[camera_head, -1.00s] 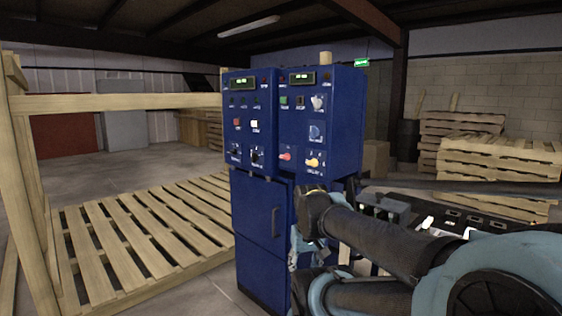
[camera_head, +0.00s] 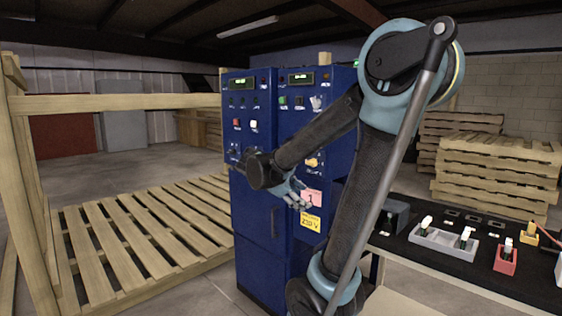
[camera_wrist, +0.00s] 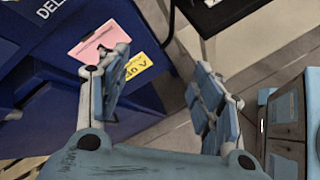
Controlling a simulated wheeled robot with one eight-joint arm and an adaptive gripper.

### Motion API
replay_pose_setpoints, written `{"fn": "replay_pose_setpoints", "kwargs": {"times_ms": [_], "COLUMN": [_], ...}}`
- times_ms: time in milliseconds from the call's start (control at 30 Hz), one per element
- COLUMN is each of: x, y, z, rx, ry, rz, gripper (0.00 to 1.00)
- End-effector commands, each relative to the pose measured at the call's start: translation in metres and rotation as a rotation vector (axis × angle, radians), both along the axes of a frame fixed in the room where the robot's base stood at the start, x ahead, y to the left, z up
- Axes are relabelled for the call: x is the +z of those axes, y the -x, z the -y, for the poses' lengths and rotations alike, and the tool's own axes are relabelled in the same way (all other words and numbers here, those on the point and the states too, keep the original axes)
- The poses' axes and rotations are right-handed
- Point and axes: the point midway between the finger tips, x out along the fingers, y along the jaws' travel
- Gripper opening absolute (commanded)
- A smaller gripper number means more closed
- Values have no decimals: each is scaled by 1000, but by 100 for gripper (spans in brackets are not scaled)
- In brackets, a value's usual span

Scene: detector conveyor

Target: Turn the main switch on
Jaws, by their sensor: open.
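The blue control cabinet (camera_head: 252,215) stands in the middle of the head view, with lit displays, buttons and knobs on its upper panels. A yellow knob (camera_head: 312,162) shows partly beside my forearm on the right panel. I cannot read which control is the main switch; my arm hides part of the panels. My gripper (camera_head: 297,197) is in front of the cabinet, below the panels. In the wrist view my gripper (camera_wrist: 163,95) is open and empty, fingers wide apart. A pink label (camera_wrist: 98,42) and a yellow label (camera_wrist: 128,73) show near its left finger.
A black-topped table (camera_head: 450,259) with several sockets and plugs stands at the right. A wooden pallet (camera_head: 140,240) lies on the floor at the left, by a wooden frame (camera_head: 110,102). Stacked pallets (camera_head: 495,165) stand at the back right.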

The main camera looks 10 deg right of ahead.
Motion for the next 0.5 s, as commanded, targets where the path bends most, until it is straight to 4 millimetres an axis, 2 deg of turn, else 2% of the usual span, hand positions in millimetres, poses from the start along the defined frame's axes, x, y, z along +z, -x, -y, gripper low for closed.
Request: {"fn": "replay_pose_setpoints", "kwargs": {"times_ms": [33, 200, 400, 500], "x": [8, 37, 65, 76], "y": [-16, -60, -101, -114], "z": [-11, -45, -99, -126], "rx": [49, 188, 307, 343], "ry": [64, 300, 574, 691], "rz": [-18, -85, -157, -185], "gripper": [60, 60, 60, 60]}}
